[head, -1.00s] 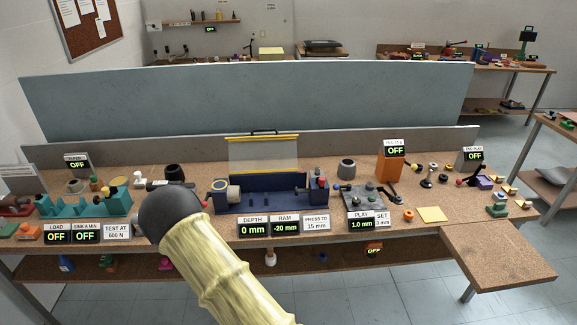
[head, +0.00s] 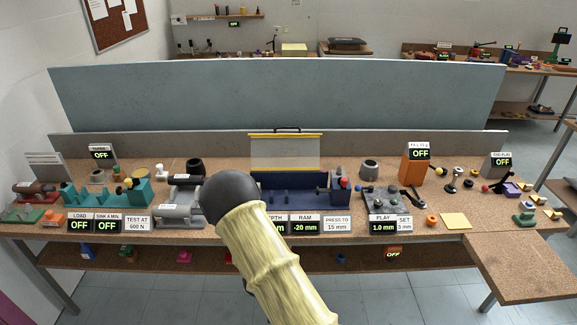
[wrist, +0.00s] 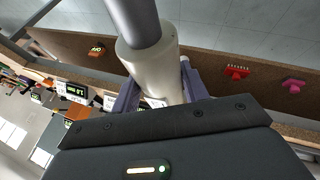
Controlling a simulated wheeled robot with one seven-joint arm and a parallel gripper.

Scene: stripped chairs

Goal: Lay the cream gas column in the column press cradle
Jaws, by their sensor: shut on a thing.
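In the wrist view my gripper (wrist: 158,88) has its purple fingers on either side of the cream gas column (wrist: 152,72), shut on it. A thinner grey rod extends from the column's far end toward the top of the picture. The column is clear of the bench there. In the head view the dark blue column press (head: 290,190) stands mid-bench, with a clear yellow-edged guard behind it. My arm, in a yellow sleeve with a dark end, covers the press's left part.
Left of the press are a grey fixture (head: 181,207) and a teal fixture (head: 110,193). Right of it are a grey lever plate (head: 383,196) and an orange box (head: 415,170). Display signs line the front edge. A low shelf (head: 200,258) runs below the bench.

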